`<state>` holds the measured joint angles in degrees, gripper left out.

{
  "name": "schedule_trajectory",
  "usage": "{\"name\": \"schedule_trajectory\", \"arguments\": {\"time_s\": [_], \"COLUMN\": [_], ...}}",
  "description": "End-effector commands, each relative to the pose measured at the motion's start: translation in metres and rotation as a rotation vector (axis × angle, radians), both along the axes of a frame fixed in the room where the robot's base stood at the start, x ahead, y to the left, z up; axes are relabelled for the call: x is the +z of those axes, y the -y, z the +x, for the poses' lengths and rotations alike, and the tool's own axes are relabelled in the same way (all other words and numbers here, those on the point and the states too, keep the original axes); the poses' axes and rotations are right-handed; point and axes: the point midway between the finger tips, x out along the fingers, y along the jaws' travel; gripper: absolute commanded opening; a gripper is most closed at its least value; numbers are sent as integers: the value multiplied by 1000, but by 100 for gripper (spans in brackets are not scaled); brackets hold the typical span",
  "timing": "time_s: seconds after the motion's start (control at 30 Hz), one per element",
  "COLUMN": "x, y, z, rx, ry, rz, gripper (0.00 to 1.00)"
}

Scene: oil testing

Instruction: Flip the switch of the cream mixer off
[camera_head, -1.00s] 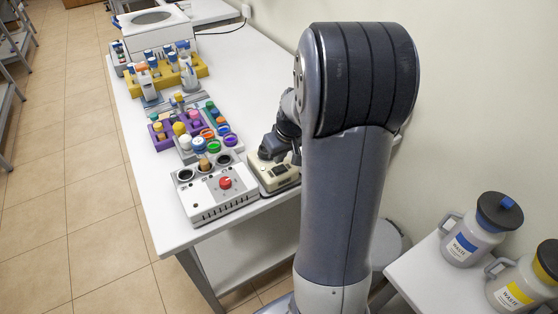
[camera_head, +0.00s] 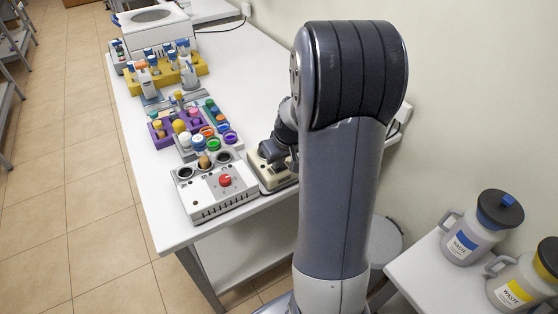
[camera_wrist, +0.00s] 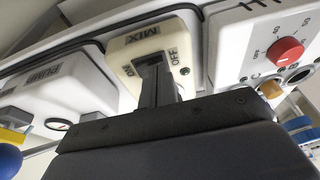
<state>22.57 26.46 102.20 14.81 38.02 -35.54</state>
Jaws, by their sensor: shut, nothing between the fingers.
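The cream mixer (camera_head: 264,176) stands at the near right end of the bench, partly hidden by my arm in the head view. In the wrist view the mixer (camera_wrist: 192,60) shows the labels MIX, OFF and ON around a dark switch recess. My gripper (camera_wrist: 153,66) is shut and empty, with its fingertips at that recess. The fingers cover most of the switch, so I cannot tell its position or whether they touch it. In the head view my gripper (camera_head: 270,153) is over the mixer's top.
A white heater box with a red knob (camera_head: 225,180) stands close beside the mixer; its knob (camera_wrist: 285,50) also shows in the wrist view. A white box marked PUMP (camera_wrist: 50,90) is on the other side. Bottle racks (camera_head: 160,134) stand farther back. Waste jugs (camera_head: 480,230) are at right.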

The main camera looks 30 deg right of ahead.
Motion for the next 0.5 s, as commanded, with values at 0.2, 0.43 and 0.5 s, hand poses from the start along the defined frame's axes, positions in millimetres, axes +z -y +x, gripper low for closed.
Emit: {"name": "schedule_trajectory", "arguments": {"time_s": [0.2,0.43,0.5], "x": [-2,0,0], "y": [3,14,16], "z": [-1,0,0], "rx": [-1,-2,-1], "ry": [-5,-4,-4], "rz": [2,0,1], "gripper": [0,0,0]}}
